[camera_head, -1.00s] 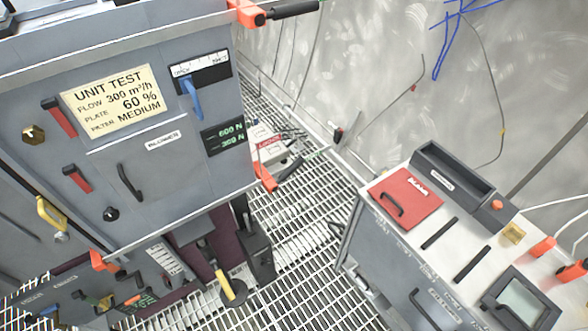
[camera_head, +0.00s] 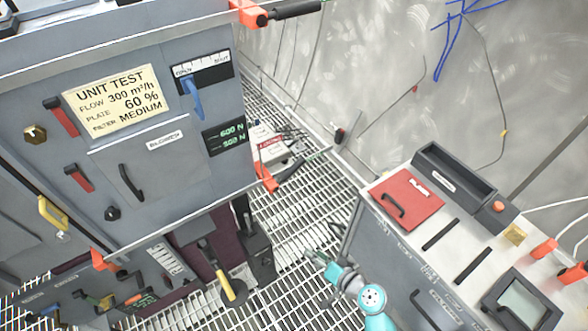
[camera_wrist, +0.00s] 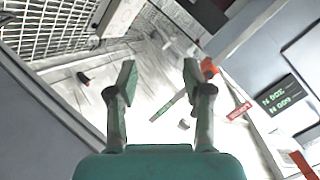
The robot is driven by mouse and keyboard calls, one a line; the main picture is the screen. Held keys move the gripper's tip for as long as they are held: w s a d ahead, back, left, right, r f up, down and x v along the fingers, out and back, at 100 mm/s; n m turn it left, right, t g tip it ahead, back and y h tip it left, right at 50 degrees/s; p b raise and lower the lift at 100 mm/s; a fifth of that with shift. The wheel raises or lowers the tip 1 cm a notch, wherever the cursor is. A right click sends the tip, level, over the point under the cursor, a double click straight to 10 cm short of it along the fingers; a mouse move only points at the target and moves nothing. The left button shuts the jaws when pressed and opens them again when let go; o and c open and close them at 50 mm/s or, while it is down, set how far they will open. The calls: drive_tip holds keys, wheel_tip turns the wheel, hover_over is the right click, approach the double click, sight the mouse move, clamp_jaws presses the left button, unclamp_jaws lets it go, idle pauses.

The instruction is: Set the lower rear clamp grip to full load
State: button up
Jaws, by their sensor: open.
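The lower rear clamp has an orange bracket (camera_head: 265,177) at the cabinet's lower right edge, with a dark grip (camera_head: 291,170) angled up and right from it. An orange part (camera_wrist: 208,67), apparently the same bracket, shows in the wrist view just beyond the right finger. The finger may hide part of the grip there. A display (camera_head: 226,134) reads 600 N above 300 N. My gripper (camera_head: 318,258) is right of and below the clamp in the head view, apart from it. In the wrist view my gripper (camera_wrist: 159,72) has its fingers spread with nothing between them.
The grey cabinet (camera_head: 140,215) fills the left. A console with a red cover (camera_head: 407,197) stands at the right, beside my arm. Grating (camera_head: 290,225) lies between them. A white box with a red label (camera_head: 270,147) sits behind the clamp. Another orange clamp (camera_head: 249,13) is higher up.

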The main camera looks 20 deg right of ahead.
drive_tip(key=w+d+r+t+y, duration=0.1)
drive_tip(key=w+d+r+y, duration=0.3)
drive_tip(key=w, duration=0.6)
drive_tip(key=n+t+y, duration=0.1)
drive_tip(key=n+y, duration=0.1)
approach(294, 169)
drive_tip(key=x, duration=0.7)
drive_tip(key=f+x, duration=0.1)
drive_tip(key=x, duration=0.2)
drive_tip(key=shift+w+d, duration=0.15)
drive_tip(key=shift+w, duration=0.2)
clamp_jaws()
